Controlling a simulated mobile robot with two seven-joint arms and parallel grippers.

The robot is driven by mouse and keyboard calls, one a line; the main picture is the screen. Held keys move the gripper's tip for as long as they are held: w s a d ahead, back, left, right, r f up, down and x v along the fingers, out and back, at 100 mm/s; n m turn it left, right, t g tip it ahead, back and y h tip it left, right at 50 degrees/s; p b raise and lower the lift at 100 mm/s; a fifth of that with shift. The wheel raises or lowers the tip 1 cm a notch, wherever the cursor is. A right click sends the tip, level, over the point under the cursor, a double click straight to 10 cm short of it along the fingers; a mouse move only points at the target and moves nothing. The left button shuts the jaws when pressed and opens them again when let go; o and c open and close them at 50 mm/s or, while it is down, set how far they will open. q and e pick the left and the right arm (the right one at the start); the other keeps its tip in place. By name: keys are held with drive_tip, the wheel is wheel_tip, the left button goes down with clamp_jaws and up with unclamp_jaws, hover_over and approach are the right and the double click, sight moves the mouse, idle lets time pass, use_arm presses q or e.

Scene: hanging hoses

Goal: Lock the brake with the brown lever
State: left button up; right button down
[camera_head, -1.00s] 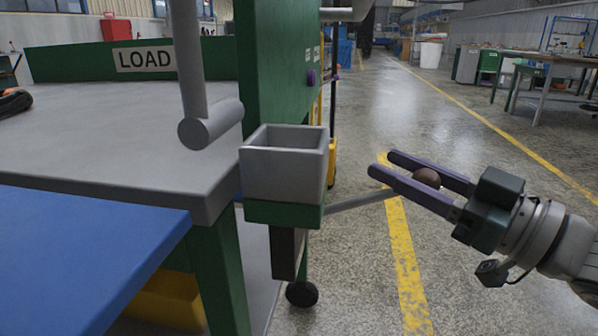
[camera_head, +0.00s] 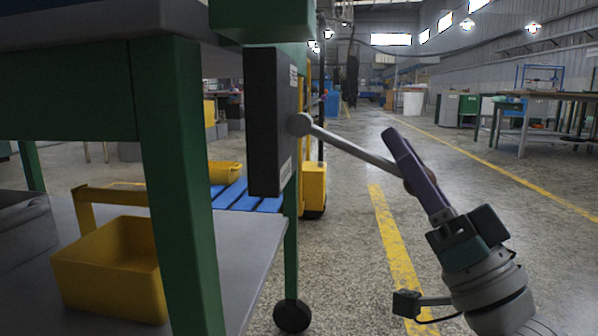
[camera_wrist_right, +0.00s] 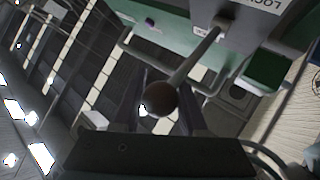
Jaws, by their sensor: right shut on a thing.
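The brake lever (camera_head: 355,150) is a grey rod that runs from a round pivot (camera_head: 301,124) on a dark box (camera_head: 265,130), sloping down to the right in the head view. Its brown ball knob (camera_head: 408,185) is mostly hidden behind the purple fingers of my right gripper (camera_head: 391,136). In the right wrist view the brown knob (camera_wrist_right: 159,98) sits between the fingers, with the rod leading up to its mount. My right gripper is shut on the knob. My left gripper is out of view.
The dark box hangs beside a green-legged workbench (camera_head: 180,180) with a caster (camera_head: 292,316). A yellow bin (camera_head: 115,270) stands on the lower shelf. The floor right of the box is clear, with a yellow line (camera_head: 395,240). Other tables (camera_head: 525,110) stand far right.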

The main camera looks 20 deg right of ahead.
drive_tip(key=shift+w+a+f+m+t+h+b, duration=0.1)
drive_tip(key=shift+f+m+t+h+b, duration=0.1)
drive_tip(key=shift+f+m+h+b, duration=0.35)
drive_tip(key=shift+w+f+m+t+h+b, duration=0.1)
drive_tip(key=shift+f+m+t+h+b, duration=0.15)
drive_tip(key=shift+m+h, duration=0.4)
drive_tip(key=c, duration=0.5)
unclamp_jaws()
drive_tip(key=shift+c, duration=0.2)
drive_tip(key=shift+o, duration=0.4)
drive_tip(key=shift+a+r, duration=0.1)
drive_tip(key=shift+a, duration=0.1)
drive_tip(key=v, duration=1)
